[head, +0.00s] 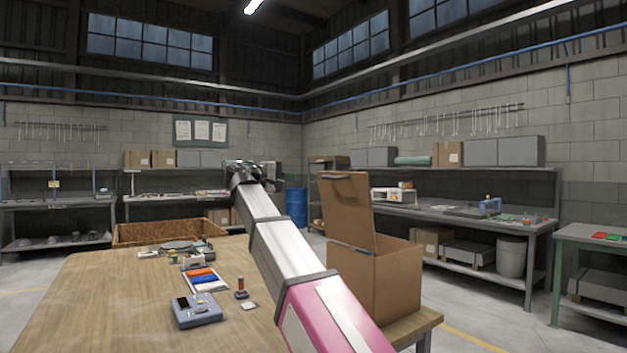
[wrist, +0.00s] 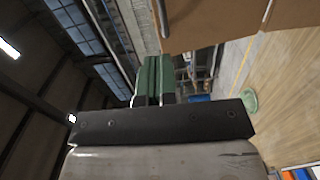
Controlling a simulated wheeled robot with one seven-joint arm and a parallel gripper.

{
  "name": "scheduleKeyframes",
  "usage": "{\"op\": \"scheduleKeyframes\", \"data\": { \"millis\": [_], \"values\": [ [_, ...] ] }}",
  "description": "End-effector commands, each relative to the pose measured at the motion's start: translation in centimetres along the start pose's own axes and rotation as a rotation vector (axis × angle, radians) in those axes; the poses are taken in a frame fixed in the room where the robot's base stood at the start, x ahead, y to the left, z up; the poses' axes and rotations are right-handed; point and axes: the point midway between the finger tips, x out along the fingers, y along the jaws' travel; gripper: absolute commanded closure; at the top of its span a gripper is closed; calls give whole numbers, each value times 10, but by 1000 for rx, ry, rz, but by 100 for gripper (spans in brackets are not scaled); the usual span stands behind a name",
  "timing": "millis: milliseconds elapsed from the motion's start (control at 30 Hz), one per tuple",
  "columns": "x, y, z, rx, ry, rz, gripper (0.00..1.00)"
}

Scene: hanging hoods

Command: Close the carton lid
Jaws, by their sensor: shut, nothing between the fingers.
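The brown cardboard carton (head: 392,282) stands at the right end of the wooden table. Its lid (head: 347,212) is open and stands nearly upright, with a dark strip near its top edge. In the wrist view, brown cardboard with a dark strip, apparently the lid (wrist: 212,20), fills the top right. My gripper's green fingers (wrist: 152,78) are together and empty in the wrist view, apart from the cardboard. In the head view, my arm reaches up to the left of the carton, and the fingers cannot be made out there.
The wooden table (head: 105,300) holds a grey device (head: 196,310), a tray of coloured pieces (head: 203,280) and small parts left of my arm. A brown shallow bin (head: 160,231) is at the back. The front left of the table is clear. A workbench (head: 470,222) stands behind the carton.

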Motion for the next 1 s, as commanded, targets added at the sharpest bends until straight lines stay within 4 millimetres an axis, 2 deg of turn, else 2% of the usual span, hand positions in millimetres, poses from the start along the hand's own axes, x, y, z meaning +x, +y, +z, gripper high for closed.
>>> {"op": "scheduleKeyframes", "data": {
  "millis": [167,500,700,833,1000],
  "values": [
    [22,-1,0,-1,-1,-1,100],
    [86,-2,0,-1,-2,-2,100],
    [117,-2,0,-1,-1,-2,100],
    [130,-2,-1,-1,0,-3,100],
    [137,-2,0,-1,1,-3,100]
  ]
}}
